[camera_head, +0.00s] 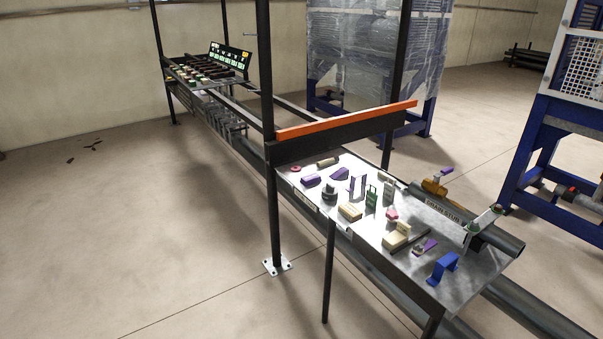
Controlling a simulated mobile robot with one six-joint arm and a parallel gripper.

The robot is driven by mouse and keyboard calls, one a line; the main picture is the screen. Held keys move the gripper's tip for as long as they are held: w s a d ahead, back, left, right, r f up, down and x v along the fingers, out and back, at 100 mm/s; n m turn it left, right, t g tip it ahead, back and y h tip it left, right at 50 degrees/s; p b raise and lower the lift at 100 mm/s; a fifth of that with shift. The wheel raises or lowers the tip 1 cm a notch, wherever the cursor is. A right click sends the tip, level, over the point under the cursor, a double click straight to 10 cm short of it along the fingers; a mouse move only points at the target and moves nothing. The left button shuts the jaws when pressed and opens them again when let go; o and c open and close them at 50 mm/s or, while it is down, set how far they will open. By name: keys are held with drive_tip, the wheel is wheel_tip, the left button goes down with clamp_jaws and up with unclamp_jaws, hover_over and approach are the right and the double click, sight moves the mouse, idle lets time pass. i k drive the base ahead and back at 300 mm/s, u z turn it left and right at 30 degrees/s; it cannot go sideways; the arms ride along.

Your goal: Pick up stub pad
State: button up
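A metal table (459,293) at the right carries many small parts. A sign with lettering that seems to end in "STUB" (442,209) lies along its right side, beside a dark pipe (498,238). A grey piece with green and red ends (484,219) sits at that pipe. I cannot tell which part is the stub pad. Candidates on the table include a cream block (397,236), a tan block (350,211), and purple pieces (311,180). My gripper is not in view.
A blue bracket (443,267) stands near the table's front corner. Dark posts and an orange bar (347,120) rise at the table's far end. A second rack with a display panel (230,55) is at the back left. The floor at the left is open.

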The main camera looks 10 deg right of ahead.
sight(311, 179)
drive_tip(key=u, duration=0.4)
drive_tip(key=i, duration=0.65)
drive_tip(key=u, duration=0.75)
drive_tip(key=i, duration=0.55)
drive_tip(key=u, duration=0.35)
